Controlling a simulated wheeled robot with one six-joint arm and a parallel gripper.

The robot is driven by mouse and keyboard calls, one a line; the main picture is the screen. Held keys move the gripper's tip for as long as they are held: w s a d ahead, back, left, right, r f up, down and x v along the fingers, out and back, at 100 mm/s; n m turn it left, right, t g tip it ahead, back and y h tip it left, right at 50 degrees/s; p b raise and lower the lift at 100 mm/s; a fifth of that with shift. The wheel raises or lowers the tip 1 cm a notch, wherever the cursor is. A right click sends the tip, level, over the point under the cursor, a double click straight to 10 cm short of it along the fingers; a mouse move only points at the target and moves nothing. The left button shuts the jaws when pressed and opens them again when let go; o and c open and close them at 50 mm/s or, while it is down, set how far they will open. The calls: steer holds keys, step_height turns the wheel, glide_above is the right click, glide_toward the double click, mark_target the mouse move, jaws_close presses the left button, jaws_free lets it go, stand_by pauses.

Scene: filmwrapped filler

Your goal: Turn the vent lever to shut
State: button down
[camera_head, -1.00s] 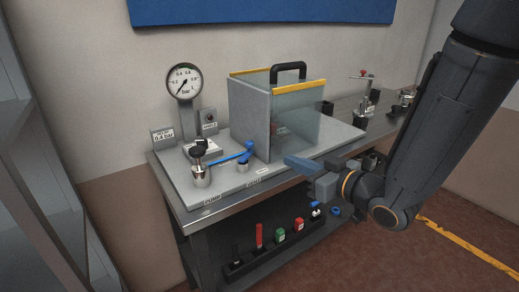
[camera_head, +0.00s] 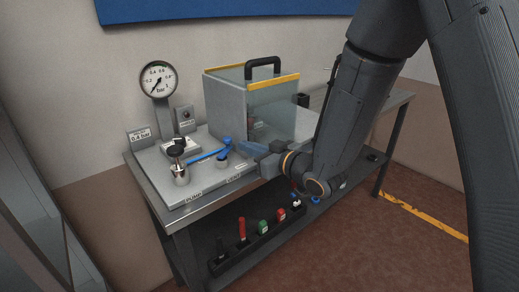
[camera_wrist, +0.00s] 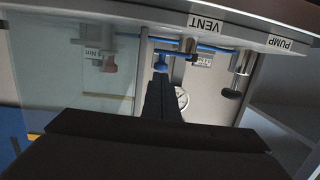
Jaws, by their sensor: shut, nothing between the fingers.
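The blue vent lever (camera_head: 227,142) has an upright blue knob and stands by the silver vent valve (camera_head: 222,163) at the front of the grey base plate. A blue bar runs left from it toward the pump. In the wrist view the knob (camera_wrist: 161,66) is just past my fingertips, and the VENT label (camera_wrist: 205,23) shows upside down. My gripper (camera_head: 245,147) is shut and empty, right of the knob and in front of the clear chamber. It also shows in the wrist view (camera_wrist: 160,82). I cannot tell whether the fingertips touch the knob.
The clear chamber (camera_head: 270,108) with yellow edges and a black handle stands close behind my gripper. The pump valve (camera_head: 179,172) with its black knob and the gauge (camera_head: 158,79) are to the left. A rack of coloured tools (camera_head: 243,230) sits on the lower shelf.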

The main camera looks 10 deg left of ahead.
mark_target(229, 138)
steer(key=shift+p+x, duration=0.55)
steer(key=shift+x, duration=1.85)
steer(key=shift+w+a+b, duration=0.1)
steer(key=shift+w+b, duration=0.2)
steer(key=shift+w+a+b, duration=0.55)
steer(key=shift+w+b, duration=0.15)
steer(key=shift+b+x, duration=0.75)
steer(key=shift+x, duration=0.45)
steer(key=shift+s+r, duration=0.2)
steer(key=shift+b+v, duration=0.6)
steer(key=shift+v, duration=3.2)
